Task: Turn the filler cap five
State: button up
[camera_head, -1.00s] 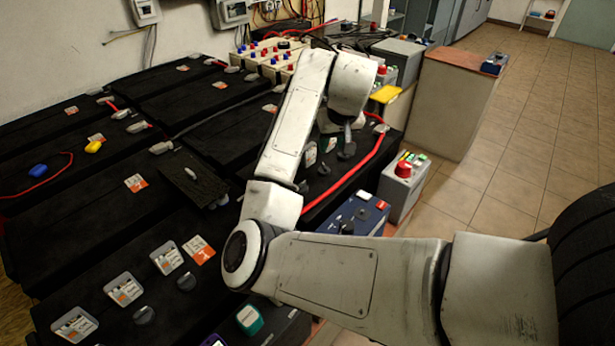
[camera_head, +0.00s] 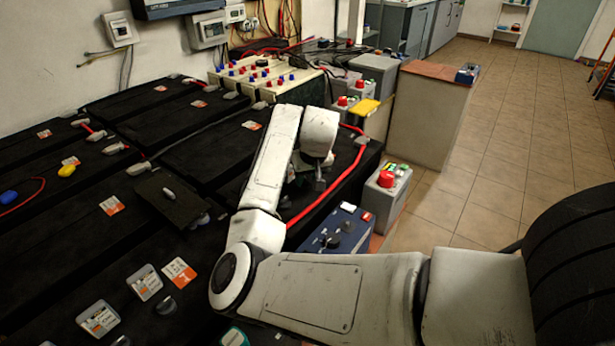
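Dark round caps sit on the black battery tops at lower left; one cap (camera_head: 166,305) shows beside an orange and white label. Another dark cap (camera_head: 121,341) is cut by the bottom edge. I cannot read any number, so I cannot tell which one is filler cap five. My white arm reaches across the batteries from the lower right. My gripper (camera_head: 318,180) points down beneath the wrist, over the black batteries near the red cable. It is small and dark, partly hidden by my wrist and forearm. I cannot see its finger gap or anything held.
A red cable (camera_head: 331,189) runs along the batteries right of my gripper. A black plate (camera_head: 172,207) lies at left. Tiled floor (camera_head: 492,150) is open.

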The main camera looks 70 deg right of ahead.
grip_shut()
jog(key=shift+r+m+p, duration=0.1)
jog(key=shift+m+p, duration=0.2)
dwell(0.3)
jog(key=shift+a+m+g+h+p, duration=0.1)
jog(key=shift+m+g+h+p, duration=0.25)
jog(key=shift+m+p, duration=0.45)
jog(key=m+g+p, duration=0.1)
jog(key=m, duration=0.1)
jog(key=shift+w+m, duration=0.15)
jog(key=shift+m, duration=0.15)
jog(key=m+g+p, duration=0.1)
jog(key=m, duration=0.2)
jog(key=shift+w+h, duration=0.15)
jog(key=shift+h, duration=0.1)
jog(key=shift+w+m+g, duration=0.15)
jog(key=shift+m+g, duration=0.5)
jog(key=shift+m, duration=1.05)
